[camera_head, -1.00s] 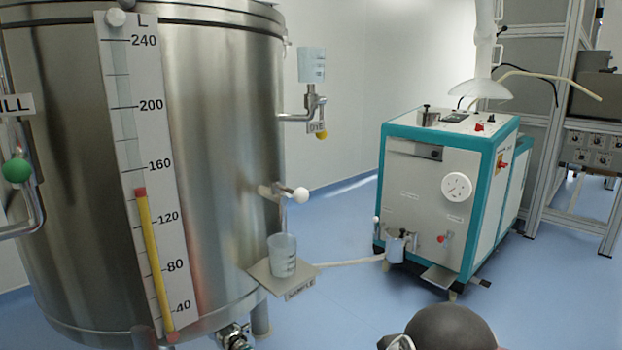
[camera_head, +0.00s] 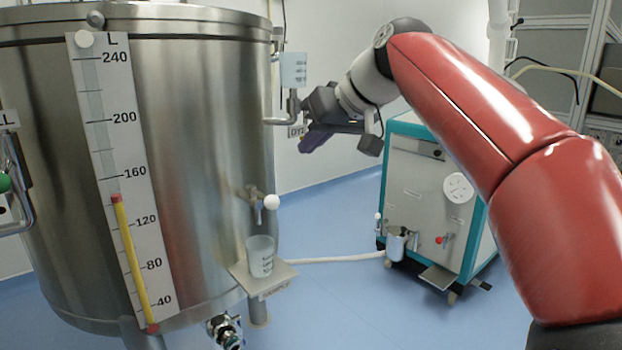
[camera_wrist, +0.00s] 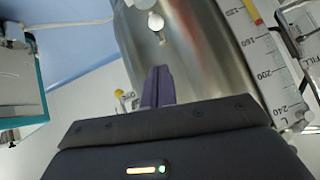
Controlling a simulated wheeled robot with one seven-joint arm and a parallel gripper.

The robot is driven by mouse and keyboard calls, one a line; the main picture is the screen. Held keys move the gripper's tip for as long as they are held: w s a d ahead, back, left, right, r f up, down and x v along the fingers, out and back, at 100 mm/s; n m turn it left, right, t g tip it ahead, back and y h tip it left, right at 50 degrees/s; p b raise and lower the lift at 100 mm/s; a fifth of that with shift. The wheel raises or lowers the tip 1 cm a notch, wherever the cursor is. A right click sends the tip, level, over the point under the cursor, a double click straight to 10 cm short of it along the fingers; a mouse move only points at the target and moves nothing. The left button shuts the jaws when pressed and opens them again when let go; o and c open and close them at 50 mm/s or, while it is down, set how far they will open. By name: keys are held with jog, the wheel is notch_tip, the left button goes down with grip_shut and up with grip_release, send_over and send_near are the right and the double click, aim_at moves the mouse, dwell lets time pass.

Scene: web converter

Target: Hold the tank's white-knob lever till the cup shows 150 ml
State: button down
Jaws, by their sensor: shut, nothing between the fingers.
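The steel tank (camera_head: 205,130) stands at left with a scale strip (camera_head: 120,150). Its white-knob lever (camera_head: 271,202) sticks out from the sample tap on the tank's right side. The cup (camera_head: 260,256), translucent with dark markings, stands upright on the sample shelf (camera_head: 284,277) below the tap; I cannot read a liquid level in it. My gripper (camera_head: 312,140) is shut and empty, above and to the right of the lever and apart from it. In the wrist view the shut purple fingers (camera_wrist: 158,72) point towards the tank, with the white knob (camera_wrist: 155,22) beyond their tips.
A second cup-like vessel (camera_head: 293,70) and a pipe are beside the tank, close to my gripper. A teal-and-white machine (camera_head: 420,190) stands at right behind my arm. A white hose (camera_head: 340,259) runs towards it from near the shelf.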

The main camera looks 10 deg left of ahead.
jog(key=shift+w+r, duration=0.3)
jog(key=shift+r, duration=0.15)
jog(key=b, duration=0.1)
send_over(271, 202)
jog(key=d, duration=0.2)
notch_tip(271, 202, down, 9)
jog(key=shift+w+f, duration=0.35)
jog(key=shift+f, duration=0.45)
jog(key=shift+f, duration=0.1)
